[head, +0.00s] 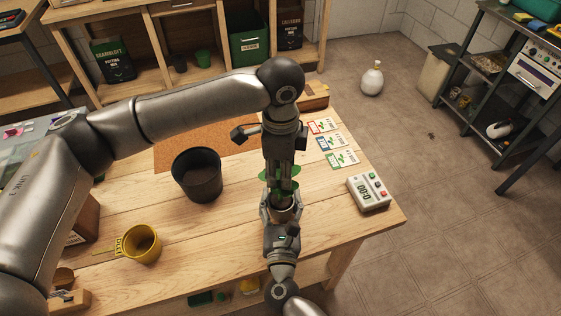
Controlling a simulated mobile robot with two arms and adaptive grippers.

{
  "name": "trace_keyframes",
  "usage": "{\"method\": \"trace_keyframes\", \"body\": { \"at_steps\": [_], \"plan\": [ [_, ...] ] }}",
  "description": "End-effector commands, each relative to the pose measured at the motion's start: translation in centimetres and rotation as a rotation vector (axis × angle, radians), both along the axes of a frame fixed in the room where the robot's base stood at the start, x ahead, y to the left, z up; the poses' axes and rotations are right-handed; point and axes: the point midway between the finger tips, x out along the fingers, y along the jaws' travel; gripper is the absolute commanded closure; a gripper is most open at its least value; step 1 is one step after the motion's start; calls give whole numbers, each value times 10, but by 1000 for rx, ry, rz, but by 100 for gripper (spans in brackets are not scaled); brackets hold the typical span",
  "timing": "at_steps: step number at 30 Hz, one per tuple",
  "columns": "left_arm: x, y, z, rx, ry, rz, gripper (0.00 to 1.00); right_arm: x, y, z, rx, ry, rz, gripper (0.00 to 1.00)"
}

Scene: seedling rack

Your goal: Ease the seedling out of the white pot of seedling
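The seedling's green leaves (265,175) show around the lower end of my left gripper (284,178), in the right part of the table. That gripper points down from above and hides most of the plant and its stem. Whether its fingers are closed on the stem I cannot tell. Just below, the small pot (284,213) shows its rim and some brown soil, with little of its white wall visible. My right gripper (282,208) comes from the near side, with one finger on each side of the pot, and appears shut on it.
A large dark pot with soil (197,175) stands left of the grippers. A yellow pot (141,244) is at the near left. Seed packets (337,142) and a timer (368,192) lie to the right. A dark-headed tool (239,134) lies behind the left gripper. Bare wood (222,235) lies between.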

Motion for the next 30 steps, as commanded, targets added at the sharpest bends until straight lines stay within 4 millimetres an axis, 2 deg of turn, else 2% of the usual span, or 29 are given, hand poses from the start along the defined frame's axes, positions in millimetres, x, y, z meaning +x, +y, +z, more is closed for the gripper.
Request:
{"method": "trace_keyframes", "body": {
  "at_steps": [6, 13, 19, 27, 30],
  "plan": [
    [0, 1, -45, 3, 5, -1, 64, -1, 0, -2, -2, 3, 0, 86],
    [0, 0, -79, 1, 3, -1, 64, -1, 0, -2, -2, 4, 0, 86],
    [1, 0, -91, 1, 1, -2, 64, -1, 0, -2, -2, 4, 0, 86],
    [1, 0, -92, 0, 1, -2, 64, -1, 0, -2, -2, 4, 0, 86],
    [1, 0, -92, 0, 1, -2, 75, -1, 0, -2, -2, 5, 0, 86]
  ]
}}
